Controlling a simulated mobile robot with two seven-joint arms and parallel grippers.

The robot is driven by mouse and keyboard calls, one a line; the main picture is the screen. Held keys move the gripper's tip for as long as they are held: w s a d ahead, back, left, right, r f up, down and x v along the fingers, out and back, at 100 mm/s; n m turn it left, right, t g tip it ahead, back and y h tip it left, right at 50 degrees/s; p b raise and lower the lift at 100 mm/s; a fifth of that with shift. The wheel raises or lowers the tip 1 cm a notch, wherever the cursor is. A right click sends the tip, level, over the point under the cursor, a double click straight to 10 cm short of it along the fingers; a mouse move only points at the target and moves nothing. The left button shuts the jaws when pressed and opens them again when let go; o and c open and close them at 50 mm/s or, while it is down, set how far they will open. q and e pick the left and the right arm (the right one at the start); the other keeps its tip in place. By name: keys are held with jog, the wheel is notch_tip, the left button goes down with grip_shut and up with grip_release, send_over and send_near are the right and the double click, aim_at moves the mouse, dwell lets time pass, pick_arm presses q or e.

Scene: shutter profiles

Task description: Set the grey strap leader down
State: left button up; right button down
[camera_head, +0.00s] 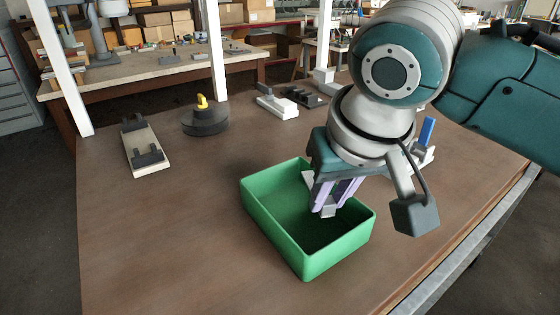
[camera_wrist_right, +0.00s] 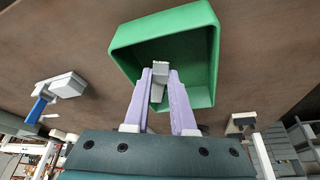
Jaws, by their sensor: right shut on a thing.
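My right gripper (camera_head: 331,209) reaches down over the green open box (camera_head: 262,218) on the brown table. Its purple fingers are shut on a small grey piece, the grey strap leader (camera_head: 328,211). In the right wrist view the grey strap leader (camera_wrist_right: 158,80) sits between the fingertips (camera_wrist_right: 160,82), with the green box (camera_wrist_right: 212,45) behind it. The piece is at or inside the box opening; I cannot tell whether it touches the floor of the box. Part of the box's far rim is hidden by my gripper. My left gripper is not in view.
A white board with dark clamps (camera_head: 142,148) lies at the left. A dark round base with a yellow knob (camera_head: 205,118) and a grey-white fixture (camera_head: 277,104) stand behind the box. A blue-handled tool (camera_head: 427,132) is at the right. The table's front left is clear.

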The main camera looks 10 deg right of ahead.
aim_at(328, 216)
notch_tip(328, 216, down, 4)
jog(key=shift+s+r, duration=0.1)
jog(key=shift+f, duration=0.2)
jog(key=c, duration=0.7)
grip_release()
jog(key=shift+c, duration=0.2)
